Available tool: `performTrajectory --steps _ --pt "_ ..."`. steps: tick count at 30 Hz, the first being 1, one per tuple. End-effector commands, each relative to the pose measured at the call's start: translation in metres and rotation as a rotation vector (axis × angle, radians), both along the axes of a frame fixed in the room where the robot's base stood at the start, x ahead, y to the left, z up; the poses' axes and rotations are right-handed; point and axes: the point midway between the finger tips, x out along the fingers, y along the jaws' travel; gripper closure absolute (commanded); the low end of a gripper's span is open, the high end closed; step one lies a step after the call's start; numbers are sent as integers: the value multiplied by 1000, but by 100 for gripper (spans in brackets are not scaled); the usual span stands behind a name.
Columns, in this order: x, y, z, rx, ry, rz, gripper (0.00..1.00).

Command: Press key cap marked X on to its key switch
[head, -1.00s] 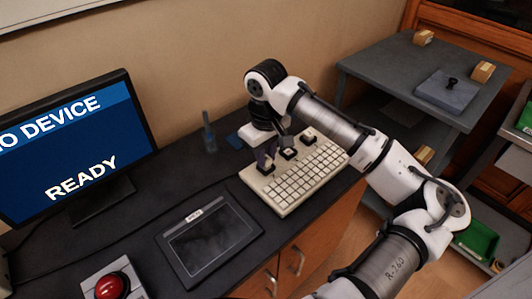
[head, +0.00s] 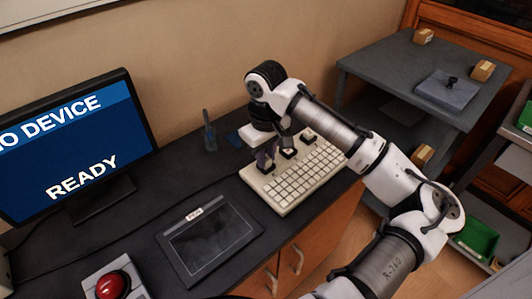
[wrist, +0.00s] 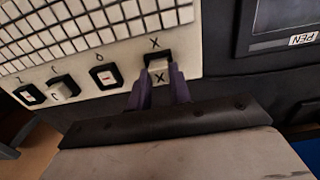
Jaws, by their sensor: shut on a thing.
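The white key cap marked X (wrist: 160,76) is held between the two purple fingers of my gripper (wrist: 160,88) in the wrist view. Its X faces the camera. The black key switch (wrist: 152,57) sits in the cream keyboard (wrist: 185,62), below a printed X. The cap overlaps the near part of this switch; whether it touches or is seated I cannot tell. In the head view my gripper (head: 266,156) points down at the left end of the keyboard's back strip (head: 252,178). The cap is not clear there.
Other switch places sit along the same strip, one with a white cap (wrist: 62,89). A small upright blue-grey object (head: 209,135) stands behind the keyboard.

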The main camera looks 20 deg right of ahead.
Motion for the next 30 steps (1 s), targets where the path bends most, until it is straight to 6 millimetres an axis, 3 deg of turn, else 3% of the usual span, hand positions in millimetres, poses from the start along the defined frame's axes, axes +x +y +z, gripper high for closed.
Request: performTrajectory --steps 10,11,16,22,27,30 --pt "0 0 -3 0 0 1 100" --pt "0 0 -3 0 0 1 79" --pt "0 0 -3 0 0 0 56" --pt "0 0 -3 0 0 0 54" --pt "0 0 -3 0 0 0 34" --pt "0 0 -3 0 0 0 33"
